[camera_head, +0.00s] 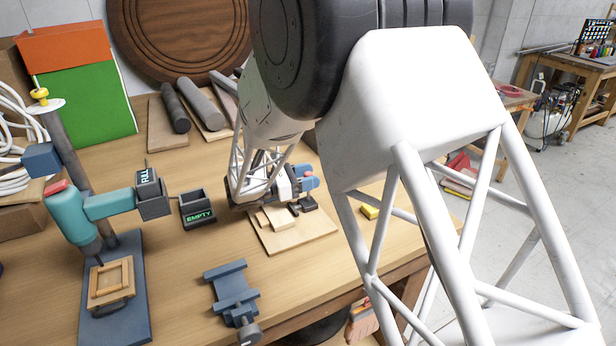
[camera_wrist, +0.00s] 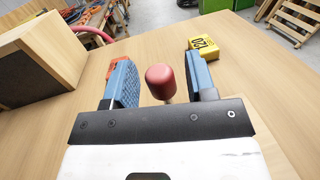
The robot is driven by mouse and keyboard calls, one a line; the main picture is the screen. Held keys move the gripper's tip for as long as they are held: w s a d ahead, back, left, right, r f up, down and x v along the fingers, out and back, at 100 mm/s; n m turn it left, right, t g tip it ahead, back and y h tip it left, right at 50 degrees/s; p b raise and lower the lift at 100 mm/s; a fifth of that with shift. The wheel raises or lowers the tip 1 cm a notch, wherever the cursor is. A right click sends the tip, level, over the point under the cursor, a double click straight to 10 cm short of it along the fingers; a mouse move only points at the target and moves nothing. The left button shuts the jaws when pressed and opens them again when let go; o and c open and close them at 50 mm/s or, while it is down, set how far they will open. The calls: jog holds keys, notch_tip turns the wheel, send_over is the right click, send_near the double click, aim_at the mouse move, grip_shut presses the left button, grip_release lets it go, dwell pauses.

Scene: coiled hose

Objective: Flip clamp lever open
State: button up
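The clamp lever shows as a red rounded knob (camera_wrist: 162,82) on a thin pale stem in the wrist view. My gripper (camera_wrist: 158,68) has its two blue fingers spread, one on each side of the knob, with a visible gap to each. In the head view my gripper (camera_head: 308,177) is low over a light wooden board (camera_head: 304,236) at the table's right part, with a bit of red at its fingers. A small dark base (camera_head: 308,204) sits below it. The rest of the clamp is hidden by my gripper and arm.
A yellow block (camera_wrist: 203,47) lies beyond the right finger; it also shows in the head view (camera_head: 370,212). A wooden box (camera_wrist: 38,62) stands at left in the wrist view. A blue vise-like fixture (camera_head: 232,288) and a dark "EMPTY" bin (camera_head: 197,211) are left of my gripper.

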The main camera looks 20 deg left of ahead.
jog(key=shift+s+a, duration=0.1)
jog(key=shift+a, duration=0.05)
jog(key=shift+v, duration=3.75)
